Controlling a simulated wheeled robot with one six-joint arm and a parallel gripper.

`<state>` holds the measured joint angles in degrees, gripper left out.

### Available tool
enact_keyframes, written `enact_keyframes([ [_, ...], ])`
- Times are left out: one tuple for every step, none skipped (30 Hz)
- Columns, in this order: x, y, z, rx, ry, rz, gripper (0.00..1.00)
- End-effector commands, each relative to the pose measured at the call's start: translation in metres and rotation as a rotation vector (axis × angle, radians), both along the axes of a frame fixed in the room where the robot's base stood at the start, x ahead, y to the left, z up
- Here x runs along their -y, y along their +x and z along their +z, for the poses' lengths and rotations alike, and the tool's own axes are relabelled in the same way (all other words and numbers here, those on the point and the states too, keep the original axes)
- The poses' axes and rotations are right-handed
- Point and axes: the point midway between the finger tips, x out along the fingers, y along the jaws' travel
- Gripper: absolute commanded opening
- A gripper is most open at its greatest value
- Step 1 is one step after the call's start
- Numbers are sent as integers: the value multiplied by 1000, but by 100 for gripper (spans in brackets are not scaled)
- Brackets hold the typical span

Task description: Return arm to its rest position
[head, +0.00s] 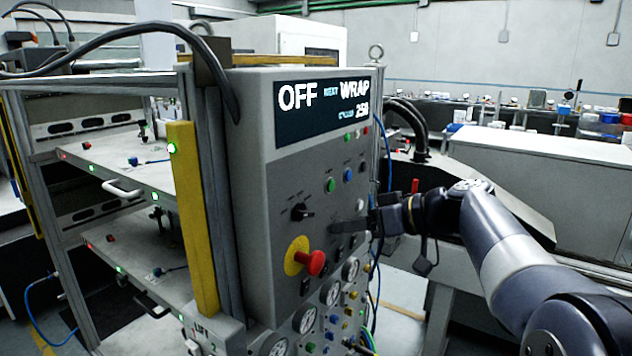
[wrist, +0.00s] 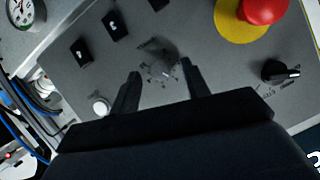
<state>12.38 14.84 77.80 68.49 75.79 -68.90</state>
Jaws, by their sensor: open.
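My gripper (head: 352,225) is in front of the grey control panel (head: 262,190) in the head view, with my arm reaching in from the right. In the wrist view my gripper (wrist: 160,69) is open, its two black fingers apart and pointing at the panel face (wrist: 205,65). Between the fingertips is a grey, blurred round marking or knob (wrist: 160,66); I cannot tell which. Nothing is held between the fingers. I cannot tell whether the fingertips touch the panel.
A red stop button (head: 316,262) on a yellow disc and a black selector knob (head: 300,212) stick out nearby. The panel display (head: 325,104) reads OFF and WRAP. Gauges (head: 304,318) and hoses lie below. A pale cabinet (head: 540,165) stands behind my arm.

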Motion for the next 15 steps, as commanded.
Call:
enact_keyframes([
  [-1,-1,0,39,-26,0,44],
  [-1,-2,0,63,-41,1,44],
  [-1,-2,0,96,-63,0,44],
  [-2,-2,1,120,-78,1,44],
  [-2,-2,0,144,-96,0,44],
  [-2,-3,0,175,-116,0,44],
  [-2,-3,0,198,-131,0,44],
  [-2,-3,1,221,-147,0,44],
  [-2,-3,1,251,-166,0,44],
  [-2,-3,0,273,-181,0,44],
  [1,-5,1,285,-189,-2,44],
  [10,-9,5,283,-187,-5,44],
  [15,-12,7,282,-187,-6,44],
  [19,-15,9,281,-185,-5,44],
  [24,-19,12,279,-185,-6,44],
])
